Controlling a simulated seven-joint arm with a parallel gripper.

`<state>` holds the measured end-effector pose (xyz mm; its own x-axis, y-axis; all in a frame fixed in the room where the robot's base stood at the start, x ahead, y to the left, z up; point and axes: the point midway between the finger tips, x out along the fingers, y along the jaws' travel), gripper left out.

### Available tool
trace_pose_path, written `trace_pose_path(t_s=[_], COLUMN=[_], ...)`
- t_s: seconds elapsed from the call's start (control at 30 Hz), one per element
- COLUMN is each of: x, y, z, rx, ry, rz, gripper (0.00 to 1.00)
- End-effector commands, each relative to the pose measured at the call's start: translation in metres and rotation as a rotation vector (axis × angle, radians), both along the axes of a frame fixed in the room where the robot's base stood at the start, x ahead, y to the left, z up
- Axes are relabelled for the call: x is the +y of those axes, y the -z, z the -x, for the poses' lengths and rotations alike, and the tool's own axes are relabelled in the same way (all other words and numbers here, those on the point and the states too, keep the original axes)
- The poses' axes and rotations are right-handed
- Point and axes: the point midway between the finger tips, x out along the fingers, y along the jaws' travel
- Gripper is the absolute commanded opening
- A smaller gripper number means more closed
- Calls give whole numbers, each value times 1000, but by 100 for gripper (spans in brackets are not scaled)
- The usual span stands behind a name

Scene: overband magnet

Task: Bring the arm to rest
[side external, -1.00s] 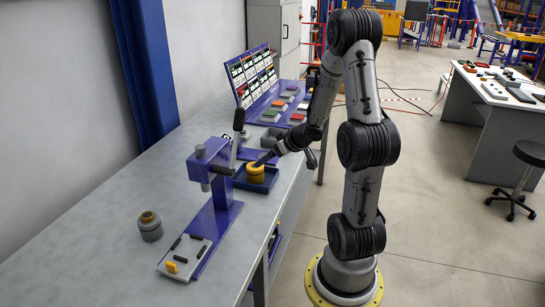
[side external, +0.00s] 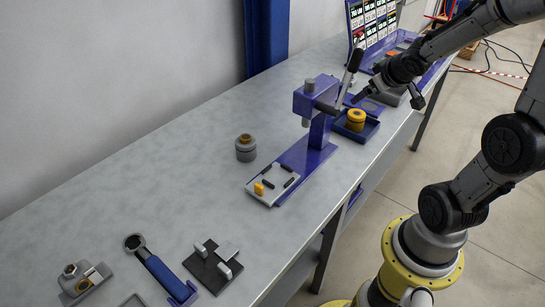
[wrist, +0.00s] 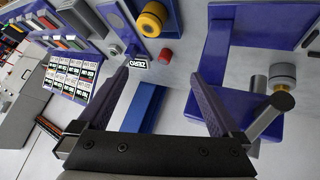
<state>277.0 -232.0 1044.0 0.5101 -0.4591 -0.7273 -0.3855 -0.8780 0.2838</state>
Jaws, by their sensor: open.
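My gripper (side external: 388,97) hangs above the far right part of the bench, near a blue tray (side external: 368,135) that holds a yellow round part (side external: 355,117). In the wrist view its two fingers (wrist: 158,92) stand wide apart with nothing between them. The yellow part also shows in the wrist view (wrist: 152,18), beyond the fingertips. My gripper is apart from the yellow part.
A blue lever press (side external: 312,108) stands left of the tray, close to my gripper. A grey round part (side external: 245,148) is left of the press. A colored label board (side external: 372,22) stands behind. Tools and fixtures lie at the front left; the bench between is mostly clear.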

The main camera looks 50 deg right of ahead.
Motion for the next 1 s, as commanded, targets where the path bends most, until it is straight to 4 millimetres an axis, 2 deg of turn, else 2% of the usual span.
trace_pose_path(t_s=[0.03, 0.2, 0.4, 0.5, 0.67, 1.0], x=[24, 95, 182, 211, 232, 232], y=[-15, -38, -48, -48, -48, -48], z=[2, 27, 73, 95, 112, 113], rx=[10, 50, 98, 125, 152, 153], ry=[-24, -84, -237, -315, -377, -378], rz=[12, -47, -205, -272, -324, -324], gripper=[100, 100, 100, 100, 100, 100])
